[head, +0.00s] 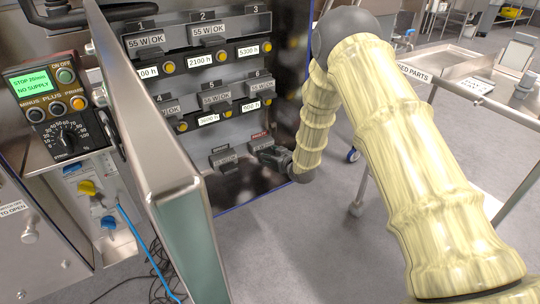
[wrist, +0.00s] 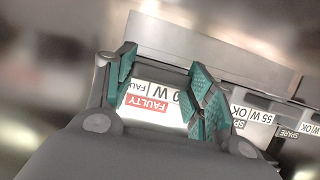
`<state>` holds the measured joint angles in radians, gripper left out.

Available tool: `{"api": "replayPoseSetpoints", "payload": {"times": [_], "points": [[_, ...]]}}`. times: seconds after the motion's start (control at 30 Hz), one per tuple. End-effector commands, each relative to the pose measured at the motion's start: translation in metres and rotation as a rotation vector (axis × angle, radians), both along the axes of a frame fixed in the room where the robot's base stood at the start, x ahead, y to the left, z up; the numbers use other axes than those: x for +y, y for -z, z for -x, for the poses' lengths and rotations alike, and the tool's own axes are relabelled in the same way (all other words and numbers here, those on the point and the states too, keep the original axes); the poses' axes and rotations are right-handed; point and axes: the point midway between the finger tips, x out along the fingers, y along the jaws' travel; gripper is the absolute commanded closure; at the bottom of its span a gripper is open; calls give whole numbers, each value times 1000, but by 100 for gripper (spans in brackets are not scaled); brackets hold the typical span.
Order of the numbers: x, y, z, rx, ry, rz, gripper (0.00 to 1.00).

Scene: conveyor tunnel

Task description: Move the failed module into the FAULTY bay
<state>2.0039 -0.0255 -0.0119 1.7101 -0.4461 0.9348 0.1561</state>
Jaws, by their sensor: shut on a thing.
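In the wrist view my gripper (wrist: 163,80) has its green-padded fingers closed on the failed module (wrist: 168,93). Its white label reads "0 W" and "FAU", partly covered by the fingers. The red FAULTY bay label (wrist: 147,103) shows upside down right beside the module's label. In the head view my gripper (head: 280,158) is at the lower right of the rack, at the bay under the red FAULTY label (head: 259,136). The module is mostly hidden there by the gripper. I cannot tell how deep it sits in the bay.
The rack (head: 233,125) holds several modules in numbered bays above. An open metal door (head: 165,150) flanks the rack on the left. A USED PARTS table (head: 480,95) stands at right; the floor between is free.

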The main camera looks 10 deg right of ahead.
Motion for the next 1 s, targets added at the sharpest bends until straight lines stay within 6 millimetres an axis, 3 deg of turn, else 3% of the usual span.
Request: {"api": "replayPoseSetpoints", "payload": {"times": [0.27, 0.3, 0.43, 0.83, 1.0], "points": [[0, -1, -1, -2, 0, -1, 96], [0, -1, -1, -3, 0, -1, 45], [0, -1, -1, -2, 0, -1, 22], [-1, 0, 2, 1, 1, 1, 22], [-8, -7, 16, 0, 1, 0, 22]]}}
